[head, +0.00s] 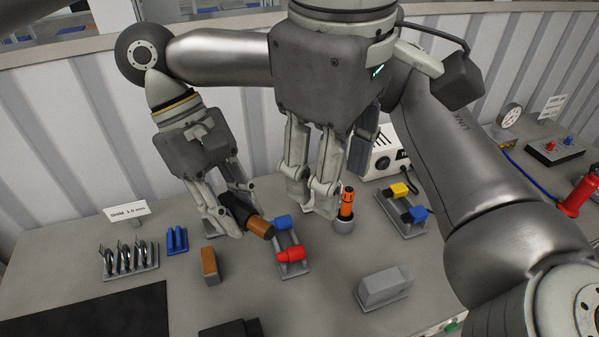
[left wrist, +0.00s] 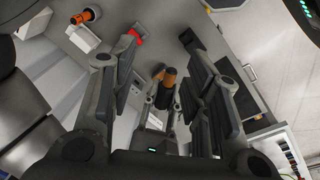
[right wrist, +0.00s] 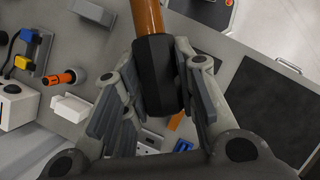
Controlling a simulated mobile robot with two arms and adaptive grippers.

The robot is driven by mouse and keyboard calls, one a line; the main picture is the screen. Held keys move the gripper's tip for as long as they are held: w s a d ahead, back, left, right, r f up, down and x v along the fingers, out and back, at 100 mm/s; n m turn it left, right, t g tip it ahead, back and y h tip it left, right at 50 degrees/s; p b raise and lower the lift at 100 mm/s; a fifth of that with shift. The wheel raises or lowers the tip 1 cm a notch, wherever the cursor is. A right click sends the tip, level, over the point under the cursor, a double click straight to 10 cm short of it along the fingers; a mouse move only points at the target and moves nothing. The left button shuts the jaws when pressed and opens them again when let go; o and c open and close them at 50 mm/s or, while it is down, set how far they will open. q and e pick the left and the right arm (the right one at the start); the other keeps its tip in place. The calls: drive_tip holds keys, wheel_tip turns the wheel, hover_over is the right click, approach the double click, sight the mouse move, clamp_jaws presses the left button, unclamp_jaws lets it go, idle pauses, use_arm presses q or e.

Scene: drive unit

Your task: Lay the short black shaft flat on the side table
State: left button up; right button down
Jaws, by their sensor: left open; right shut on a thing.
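My right gripper (head: 229,214) is shut around a short black shaft with an orange-brown end (head: 240,210). It holds this tilted above the side table (head: 190,295), with the orange-brown end close to the red and blue fixture (head: 288,247). In the right wrist view the black part (right wrist: 154,75) sits between the fingers and the orange-brown part runs off the top edge. My left gripper (head: 322,195) is open and empty, fingers pointing down, to the right of the held piece. The left wrist view also shows the held piece (left wrist: 166,92) beyond its open fingers.
An orange tool in a round stand (head: 346,209) is close beside my left gripper. A yellow and blue fixture (head: 405,204), a grey block (head: 383,286), a brown block (head: 210,265), a blue holder (head: 177,240) and a rack (head: 130,262) stand around. A black mat (head: 100,315) lies front left.

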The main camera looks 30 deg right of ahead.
sight(269, 228)
use_arm(q)
drive_tip(key=w+a+f+t+y, duration=0.1)
drive_tip(key=w+f, duration=0.1)
drive_tip(key=f, duration=0.2)
drive_tip(key=w+a+f+t+y, duration=0.1)
drive_tip(key=a+f, duration=0.1)
drive_tip(key=f, duration=0.2)
drive_tip(key=w+a+f+t+y, duration=0.1)
drive_tip(key=w+f, duration=0.1)
drive_tip(key=f, duration=0.2)
drive_tip(key=shift+w+a+f, duration=0.3)
drive_tip(key=c, duration=0.9)
drive_tip(key=shift+c, duration=0.3)
use_arm(e)
drive_tip(key=c, duration=1.1)
unclamp_jaws()
